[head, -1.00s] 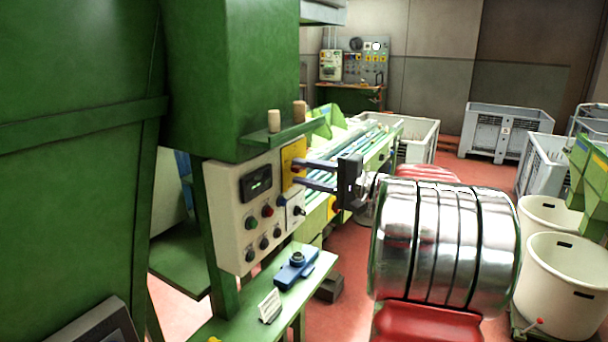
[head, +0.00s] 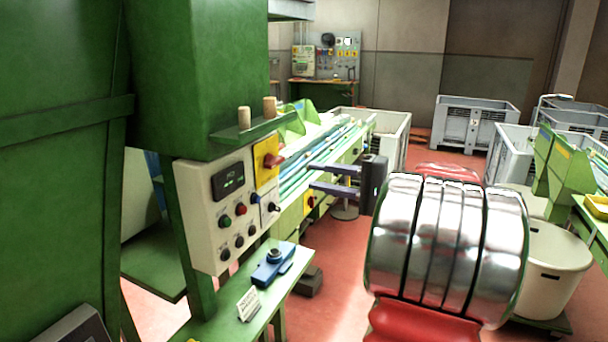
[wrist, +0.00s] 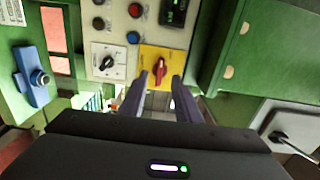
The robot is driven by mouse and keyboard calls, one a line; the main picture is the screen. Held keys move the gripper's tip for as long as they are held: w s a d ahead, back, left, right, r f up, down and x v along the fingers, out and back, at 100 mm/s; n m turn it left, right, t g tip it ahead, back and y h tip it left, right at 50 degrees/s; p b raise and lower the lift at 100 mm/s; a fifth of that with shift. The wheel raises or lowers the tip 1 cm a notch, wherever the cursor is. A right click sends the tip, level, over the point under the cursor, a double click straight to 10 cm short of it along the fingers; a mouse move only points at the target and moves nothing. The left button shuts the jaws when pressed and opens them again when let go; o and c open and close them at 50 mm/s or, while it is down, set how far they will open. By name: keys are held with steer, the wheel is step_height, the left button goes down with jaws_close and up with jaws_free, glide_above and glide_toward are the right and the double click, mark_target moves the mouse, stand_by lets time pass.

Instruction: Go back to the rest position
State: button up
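My gripper (head: 311,177) is open and empty, its two fingers pointing left in the head view toward the control panel (head: 206,236). A clear gap lies between the fingertips and the panel. The panel carries a red rotary switch (head: 275,161) on a yellow plate (head: 263,177), several buttons and a black selector knob (head: 274,207). In the wrist view my gripper (wrist: 160,80) has its fingers apart, with the red switch (wrist: 159,71) seen just beyond and between them. Nothing is held.
Two corks (head: 244,118) stand on a green ledge above the panel. A blue device (head: 272,268) and a small card (head: 248,304) sit on the green shelf below. A green conveyor machine (head: 340,140) lies behind my gripper. White tubs (head: 548,270) stand at right.

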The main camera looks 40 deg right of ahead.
steer(key=shift+v, duration=0.95)
steer(key=w+a+f+n+g, duration=0.1)
steer(key=a+f+n+g, duration=0.15)
steer(key=a, duration=0.65)
steer(key=w+a+f+n+g+y, duration=0.1)
steer(key=a+f+g, duration=0.25)
steer(key=a, duration=0.55)
steer(key=w+a+f+n+g, duration=0.1)
steer(key=a+f+g, duration=0.2)
steer(key=a, duration=0.6)
steer(key=s+a+f+n+g+h, duration=0.2)
steer(key=s+a+f+n+h, duration=0.5)
steer(key=s+a, duration=0.5)
steer(key=shift+s+a+f+n, duration=0.4)
steer(key=shift+s+f+n, duration=0.35)
steer(key=shift+n, duration=0.4)
